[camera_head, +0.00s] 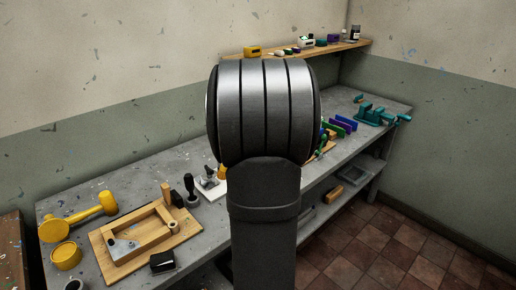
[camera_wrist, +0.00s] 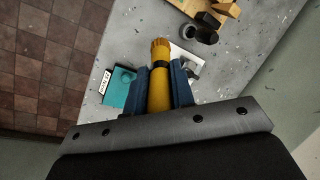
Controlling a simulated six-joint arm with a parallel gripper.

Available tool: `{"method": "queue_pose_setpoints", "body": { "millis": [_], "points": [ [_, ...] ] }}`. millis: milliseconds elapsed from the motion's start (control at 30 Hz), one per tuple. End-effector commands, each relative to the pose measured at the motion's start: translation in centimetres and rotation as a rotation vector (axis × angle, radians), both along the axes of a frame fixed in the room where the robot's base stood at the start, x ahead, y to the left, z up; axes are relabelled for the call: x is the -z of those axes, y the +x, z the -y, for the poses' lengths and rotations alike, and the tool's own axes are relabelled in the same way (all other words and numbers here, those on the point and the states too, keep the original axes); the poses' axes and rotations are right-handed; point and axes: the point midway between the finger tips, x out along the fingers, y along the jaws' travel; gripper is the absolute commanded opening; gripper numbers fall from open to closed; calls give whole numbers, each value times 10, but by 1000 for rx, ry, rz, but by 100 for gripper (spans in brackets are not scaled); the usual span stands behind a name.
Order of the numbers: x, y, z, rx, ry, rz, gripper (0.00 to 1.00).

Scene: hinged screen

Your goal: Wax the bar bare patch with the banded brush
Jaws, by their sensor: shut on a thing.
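My gripper (camera_wrist: 159,72) shows in the wrist view, its two blue fingers shut on a yellow cylindrical handle with a dark band, which I take to be the banded brush (camera_wrist: 160,88). The brush points away from the wrist, over the grey bench. Its bristles cannot be made out. A teal piece with a white label (camera_wrist: 120,82) lies on the bench to the left of the fingers, partly behind them. I cannot make out the bar's bare patch in either view.
A white plate (camera_wrist: 188,60) with a grey piece lies just beyond the fingers. A yellow mallet (camera_head: 80,218), a yellow tin (camera_head: 66,256) and a teal vise (camera_head: 375,114) stand on the bench.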

Motion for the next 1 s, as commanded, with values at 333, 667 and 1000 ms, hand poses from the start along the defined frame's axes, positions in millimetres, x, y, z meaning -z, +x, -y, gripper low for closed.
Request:
{"method": "queue_pose_setpoints", "body": {
  "millis": [333,667,1000],
  "points": [
    [-10,-74,-126,-10,-2,3,0],
    [-15,-151,-202,-5,11,-3,0],
    [-7,-175,-219,0,15,-9,0]
  ]
}}
